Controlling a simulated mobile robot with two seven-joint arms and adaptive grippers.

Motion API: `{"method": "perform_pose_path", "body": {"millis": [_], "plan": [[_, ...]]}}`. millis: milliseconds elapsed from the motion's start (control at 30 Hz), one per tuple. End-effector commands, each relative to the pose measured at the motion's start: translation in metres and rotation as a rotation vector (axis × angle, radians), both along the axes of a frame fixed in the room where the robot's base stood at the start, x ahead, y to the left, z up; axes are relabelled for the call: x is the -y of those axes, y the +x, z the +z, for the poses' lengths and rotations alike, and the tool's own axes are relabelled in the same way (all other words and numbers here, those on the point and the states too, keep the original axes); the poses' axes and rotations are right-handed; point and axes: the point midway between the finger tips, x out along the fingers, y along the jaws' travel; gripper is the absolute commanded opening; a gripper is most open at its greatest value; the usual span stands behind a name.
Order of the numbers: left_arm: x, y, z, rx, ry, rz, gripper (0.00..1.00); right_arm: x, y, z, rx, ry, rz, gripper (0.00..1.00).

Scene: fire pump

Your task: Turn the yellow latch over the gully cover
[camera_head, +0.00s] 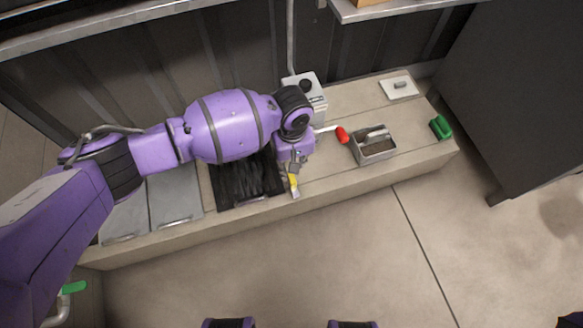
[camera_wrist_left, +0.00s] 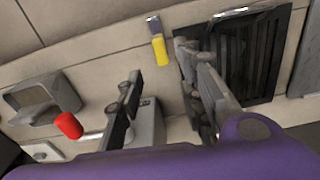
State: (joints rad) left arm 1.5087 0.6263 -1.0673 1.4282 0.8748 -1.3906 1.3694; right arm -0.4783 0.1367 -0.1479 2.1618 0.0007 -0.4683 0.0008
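The yellow latch (camera_head: 293,181) with a grey end lies at the right edge of the black slatted gully cover (camera_head: 247,200). In the left wrist view the latch (camera_wrist_left: 161,50) lies beside the grate (camera_wrist_left: 262,75), apart from its slats. My left gripper (camera_head: 296,166) is just above the latch, pointing down, and hides part of it in the head view. In the left wrist view its two fingers (camera_wrist_left: 160,62) are spread, with the latch beyond the gap between their tips. I cannot see contact. My right gripper is out of view.
On the same ledge are a lever with a red handle (camera_head: 341,134), a grey open box (camera_head: 374,151), a white plate (camera_head: 399,88), a green handle (camera_head: 441,127) and a grey control box (camera_head: 310,88). Grey covers (camera_head: 174,195) lie left of the grate. The floor in front is clear.

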Motion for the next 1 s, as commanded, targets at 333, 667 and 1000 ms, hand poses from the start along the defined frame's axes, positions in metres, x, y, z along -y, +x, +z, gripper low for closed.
{"method": "perform_pose_path", "body": {"millis": [333, 667, 1000], "plan": [[-0.002, -0.002, -0.042, -0.005, 0.008, 0.04, 0.34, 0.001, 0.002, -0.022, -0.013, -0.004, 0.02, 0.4], [-0.001, -0.001, -0.078, -0.002, 0.005, 0.039, 0.34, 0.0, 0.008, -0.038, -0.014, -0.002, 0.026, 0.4], [-0.001, -0.001, -0.079, 0.0, 0.004, 0.038, 0.29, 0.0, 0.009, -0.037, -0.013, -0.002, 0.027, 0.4]]}}
